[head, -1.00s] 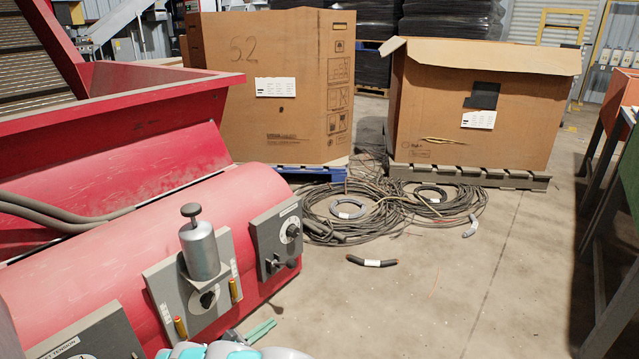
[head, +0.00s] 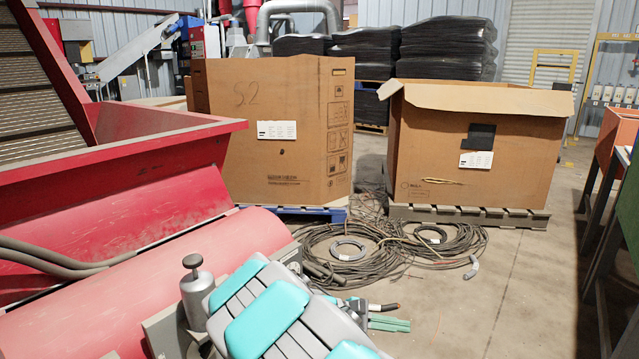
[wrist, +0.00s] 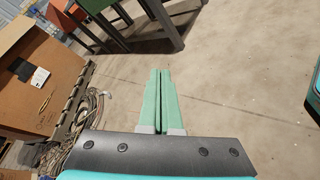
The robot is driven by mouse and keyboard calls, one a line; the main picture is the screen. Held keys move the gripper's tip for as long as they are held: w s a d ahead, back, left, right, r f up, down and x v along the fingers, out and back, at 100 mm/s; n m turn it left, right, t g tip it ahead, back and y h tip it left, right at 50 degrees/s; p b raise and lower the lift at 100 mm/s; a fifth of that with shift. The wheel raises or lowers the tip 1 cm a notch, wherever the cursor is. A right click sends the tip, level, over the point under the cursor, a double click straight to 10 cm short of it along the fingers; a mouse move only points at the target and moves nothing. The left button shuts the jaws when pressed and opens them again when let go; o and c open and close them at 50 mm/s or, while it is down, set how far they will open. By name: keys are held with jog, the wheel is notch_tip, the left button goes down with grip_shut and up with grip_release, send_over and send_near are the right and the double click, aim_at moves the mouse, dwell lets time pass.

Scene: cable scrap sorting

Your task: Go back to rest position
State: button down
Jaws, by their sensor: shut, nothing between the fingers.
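My gripper (head: 390,324) shows at the lower middle of the head view, its green fingers pointing right, low in front of the cable piles. In the wrist view, the two long green fingers of my gripper (wrist: 160,75) lie side by side, shut and empty, above bare concrete floor. My teal and grey arm covers the lower middle of the head view.
Coiled cables (head: 350,255) lie before two cardboard boxes, left (head: 275,185) and right (head: 425,150), on pallets. A red machine (head: 110,180) stands left.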

jog(key=s+d+r+m+g+y+p, duration=0.2)
jog(key=s+d+r+m+y, duration=0.15)
jog(key=s, duration=0.65)
jog(key=s+d+r+m+g+y+p, duration=0.1)
jog(key=s+d+r+m+g+y, duration=0.2)
jog(key=s, duration=0.6)
jog(key=s+a+r+m+t+y+p, duration=0.1)
jog(key=s+a+y, duration=0.3)
jog(key=s, duration=0.4)
jog(key=s+a+r+m+y+p, duration=0.2)
jog(key=s+a+m+y, duration=0.1)
jog(key=s, duration=0.4)
jog(key=shift+s+a+m+t+y, duration=0.35)
jog(key=shift+s+a+m+t, duration=0.1)
jog(key=shift+a, duration=0.2)
